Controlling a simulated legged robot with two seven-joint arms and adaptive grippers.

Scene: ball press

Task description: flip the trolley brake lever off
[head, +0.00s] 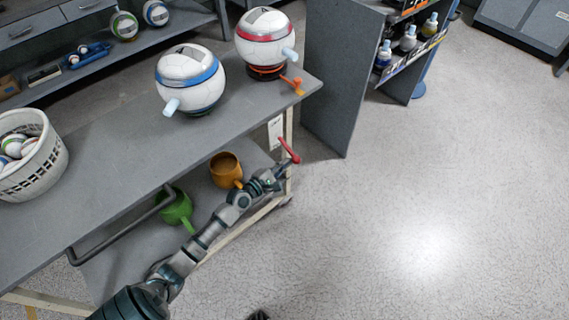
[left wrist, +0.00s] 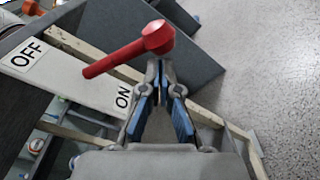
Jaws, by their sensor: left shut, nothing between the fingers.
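The red brake lever (head: 289,150) sticks out at the right end of the grey trolley (head: 115,150), below its top. In the left wrist view the lever (left wrist: 120,58) has a round red head and a handle slanting down left, over a pale plate (left wrist: 75,80) marked OFF and ON. My left gripper (head: 284,168) is just below the lever in the head view. In the left wrist view its fingertips (left wrist: 157,66) are together, empty, close under the round head; contact cannot be told.
Two large white balls, one blue-striped (head: 190,80) and one red-striped (head: 264,40), stand on the trolley top. A white basket (head: 35,175) of balls is at left. Orange (head: 226,168) and green (head: 177,207) mugs are on the lower shelf. The floor at right is clear.

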